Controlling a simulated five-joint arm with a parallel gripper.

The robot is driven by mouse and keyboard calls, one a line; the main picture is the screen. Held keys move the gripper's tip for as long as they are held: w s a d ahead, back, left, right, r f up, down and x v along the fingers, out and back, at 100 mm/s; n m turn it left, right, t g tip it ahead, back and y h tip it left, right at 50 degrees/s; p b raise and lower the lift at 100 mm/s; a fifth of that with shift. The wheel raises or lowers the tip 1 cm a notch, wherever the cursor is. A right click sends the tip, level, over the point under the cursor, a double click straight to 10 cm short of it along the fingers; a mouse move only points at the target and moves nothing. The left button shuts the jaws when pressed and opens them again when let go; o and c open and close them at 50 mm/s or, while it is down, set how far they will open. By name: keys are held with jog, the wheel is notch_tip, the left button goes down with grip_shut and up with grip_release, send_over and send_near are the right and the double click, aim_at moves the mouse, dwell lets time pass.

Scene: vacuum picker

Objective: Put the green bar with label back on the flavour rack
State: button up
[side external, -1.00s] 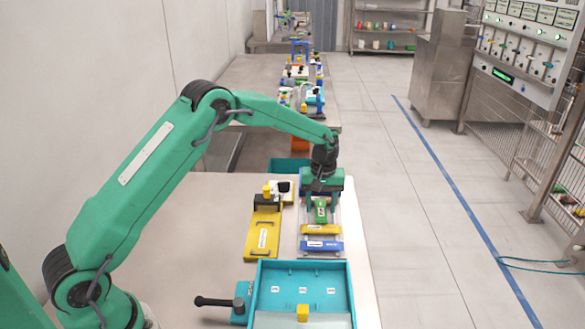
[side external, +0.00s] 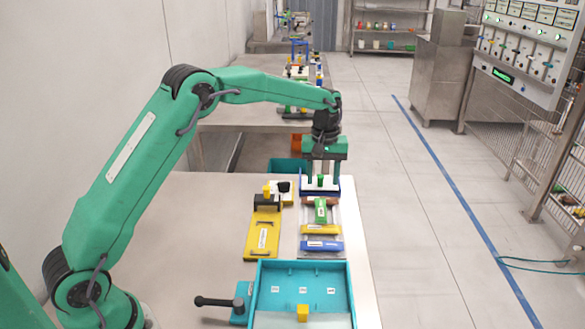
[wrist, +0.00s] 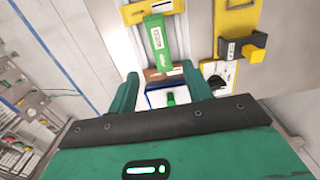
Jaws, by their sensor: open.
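The green bar (side external: 321,211) with a white label lies lengthwise on the rack, turned across the other bars. In the wrist view the green bar (wrist: 167,52) spans from the yellow bar (wrist: 150,10) toward a brown bar (wrist: 163,74). The flavour rack (side external: 338,217) has pale rails holding the yellow bar and a blue bar (side external: 322,246). My gripper (side external: 324,182) is open and empty, beyond the green bar's far end. In the wrist view my gripper (wrist: 160,75) has its fingers apart, around a green knob (wrist: 171,98); contact cannot be told.
The green knob stands on a white block with a blue edge behind the rack. A yellow fixture (side external: 263,233) with a black block stands to the left. The table's left part is clear.

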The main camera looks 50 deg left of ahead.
notch_tip(320, 180, up, 3)
dwell(0.3)
dwell(0.4)
jog(key=s+r+m+t, duration=0.3)
jog(key=s+r+m, duration=0.1)
jog(key=s+r, duration=1.1)
jog(key=s+f+m+t, duration=0.1)
jog(key=s+f+m, duration=0.1)
jog(key=s, duration=0.8)
jog(key=s+d+f+m+t, duration=0.1)
jog(key=s+f+m, duration=0.2)
jog(key=s, duration=0.7)
jog(key=shift+f+t, duration=0.25)
jog(key=shift+t, duration=0.05)
